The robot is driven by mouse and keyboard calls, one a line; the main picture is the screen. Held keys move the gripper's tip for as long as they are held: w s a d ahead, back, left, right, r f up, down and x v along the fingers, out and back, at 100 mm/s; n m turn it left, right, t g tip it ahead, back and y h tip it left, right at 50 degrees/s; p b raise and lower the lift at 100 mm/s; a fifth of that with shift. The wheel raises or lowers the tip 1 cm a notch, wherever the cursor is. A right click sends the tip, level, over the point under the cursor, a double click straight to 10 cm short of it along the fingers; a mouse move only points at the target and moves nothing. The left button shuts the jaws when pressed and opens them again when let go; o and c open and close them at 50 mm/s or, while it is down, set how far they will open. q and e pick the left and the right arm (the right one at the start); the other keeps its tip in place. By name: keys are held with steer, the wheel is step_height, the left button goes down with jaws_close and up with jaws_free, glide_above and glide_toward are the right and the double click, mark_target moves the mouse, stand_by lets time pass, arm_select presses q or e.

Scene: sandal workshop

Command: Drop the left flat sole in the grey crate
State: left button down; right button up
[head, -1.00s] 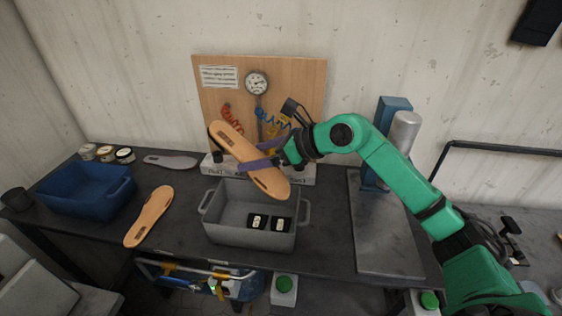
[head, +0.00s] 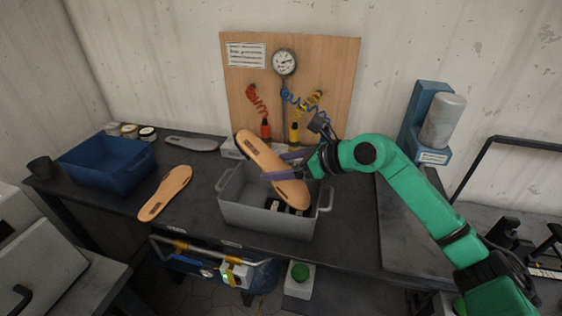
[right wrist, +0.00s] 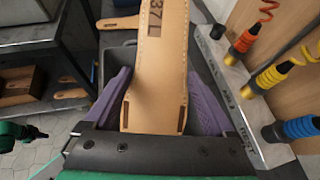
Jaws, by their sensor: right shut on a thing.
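My right gripper (head: 283,168) is shut on a tan sole (head: 258,153) with dark lettering at one end. The sole is held tilted over the grey crate (head: 265,220), its lower end in front of the crate's opening. It also shows between the purple fingers in the right wrist view (right wrist: 158,60). Dark pieces with pale labels (head: 273,204) lie in the crate, partly hidden by the sole. A second tan sole (head: 165,193) lies on the bench left of the crate.
A blue crate (head: 107,178) stands at the bench's left, with small tins (head: 130,131) behind it. A grey sole (head: 191,144) lies at the back. A board with a gauge (head: 284,62) and coiled hoses stands behind the grey crate.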

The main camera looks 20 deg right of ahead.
steer(key=shift+f+b, duration=0.4)
steer(key=shift+f, duration=0.5)
steer(key=o, duration=1)
steer(key=shift+c, duration=0.2)
steer(key=b+v, duration=0.1)
steer(key=v, duration=0.1)
steer(key=b+v, duration=0.2)
steer(key=v, duration=0.1)
steer(key=b+v, duration=0.1)
steer(key=v, duration=0.2)
steer(key=shift+s+d+f, duration=0.1)
steer(key=shift+d+f, duration=0.1)
steer(key=shift+f, duration=0.15)
steer(key=r+b+v, duration=0.1)
steer(key=b+v, duration=0.1)
steer(key=v, duration=0.4)
